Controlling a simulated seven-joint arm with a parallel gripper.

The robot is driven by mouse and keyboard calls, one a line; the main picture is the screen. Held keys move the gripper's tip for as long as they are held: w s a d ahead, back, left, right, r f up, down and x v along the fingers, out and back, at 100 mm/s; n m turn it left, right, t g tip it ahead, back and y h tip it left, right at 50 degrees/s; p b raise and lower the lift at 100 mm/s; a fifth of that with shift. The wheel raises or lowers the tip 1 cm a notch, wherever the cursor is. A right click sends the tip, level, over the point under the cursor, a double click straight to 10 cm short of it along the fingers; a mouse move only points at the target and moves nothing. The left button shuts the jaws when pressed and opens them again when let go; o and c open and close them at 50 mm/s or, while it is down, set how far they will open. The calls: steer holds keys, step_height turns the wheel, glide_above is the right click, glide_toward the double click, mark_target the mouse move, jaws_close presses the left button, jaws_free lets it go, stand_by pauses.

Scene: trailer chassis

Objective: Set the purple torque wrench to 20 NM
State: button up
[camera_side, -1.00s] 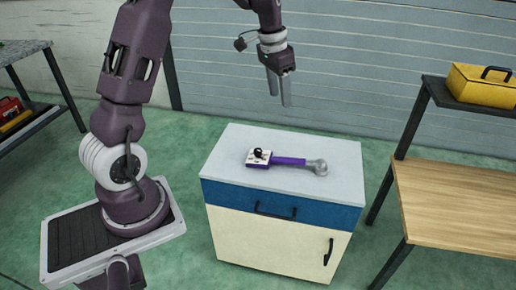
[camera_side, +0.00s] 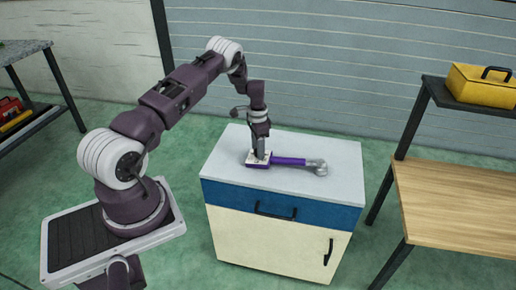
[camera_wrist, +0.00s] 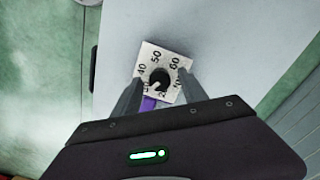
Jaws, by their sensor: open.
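The purple torque wrench (camera_side: 290,161) lies on the light grey cabinet top, its silver head to the right. At its left end is a white square dial plate, which shows in the wrist view (camera_wrist: 150,59) with numbers including 40, 50 and 60. A black knob (camera_wrist: 159,77) sits at the middle of the plate; its exact setting is too small to read. My gripper (camera_side: 259,155) points down over the dial end. In the wrist view my gripper (camera_wrist: 158,92) is open, with one finger on each side of the knob and plate. Whether the fingers touch anything is unclear.
The cabinet (camera_side: 228,150) has a blue drawer and a cream door, with free top around the wrench. A wooden bench (camera_side: 455,205) stands at the right with a yellow toolbox (camera_side: 482,86) on its upper shelf. Another table (camera_side: 22,50) is at the far left.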

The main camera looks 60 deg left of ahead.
jaws_close()
steer(key=n, duration=0.6)
steer(key=shift+a+h, duration=0.1)
steer(key=shift+h, duration=0.3)
steer(key=n, duration=0.5)
steer(key=shift+n, duration=0.4)
steer(key=shift+a, duration=0.1)
jaws_free()
